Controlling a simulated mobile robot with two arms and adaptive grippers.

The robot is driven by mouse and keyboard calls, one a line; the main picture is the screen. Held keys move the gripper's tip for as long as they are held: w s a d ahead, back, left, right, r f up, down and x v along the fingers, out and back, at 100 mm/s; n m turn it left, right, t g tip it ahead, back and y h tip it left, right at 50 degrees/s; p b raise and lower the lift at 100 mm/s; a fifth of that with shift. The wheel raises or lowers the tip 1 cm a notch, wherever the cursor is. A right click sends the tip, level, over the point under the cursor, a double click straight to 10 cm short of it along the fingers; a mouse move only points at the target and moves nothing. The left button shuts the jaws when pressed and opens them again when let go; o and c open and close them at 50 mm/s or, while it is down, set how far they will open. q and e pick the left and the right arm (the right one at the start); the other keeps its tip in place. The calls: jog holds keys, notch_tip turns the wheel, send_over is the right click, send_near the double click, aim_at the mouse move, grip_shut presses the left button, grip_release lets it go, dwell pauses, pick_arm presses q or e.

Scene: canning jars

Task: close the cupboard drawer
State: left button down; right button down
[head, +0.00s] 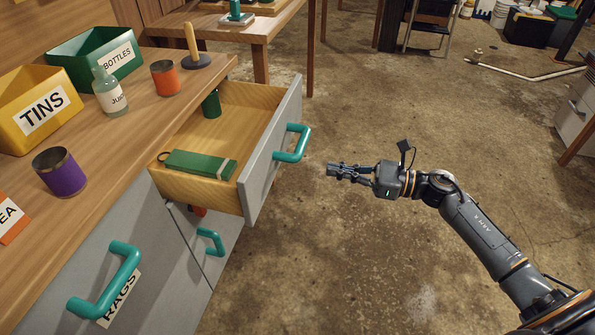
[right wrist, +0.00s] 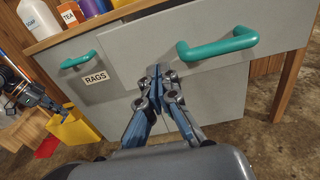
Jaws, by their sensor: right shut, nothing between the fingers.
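The cupboard drawer (head: 272,165) stands pulled well out from under the wooden worktop in the head view. It has a grey front and a teal bar handle (head: 303,143). My right gripper (head: 330,170) is shut and empty, in front of the drawer and apart from the handle. In the right wrist view its fingertips (right wrist: 154,72) point at the grey front, below and left of the handle (right wrist: 218,45).
On the worktop are a yellow TINS bin (head: 38,108), a green BOTTLES bin (head: 96,57), a bottle (head: 109,96), an orange tin (head: 165,78) and a purple tin (head: 59,173). A RAGS drawer handle (head: 108,280) juts out nearby. The floor right of the drawer is clear.

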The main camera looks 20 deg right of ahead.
aim_at(268, 157)
jog(key=x, duration=1.3)
jog(key=shift+w, duration=0.1)
jog(key=shift+w+a, duration=0.15)
jog(key=shift+a, duration=0.15)
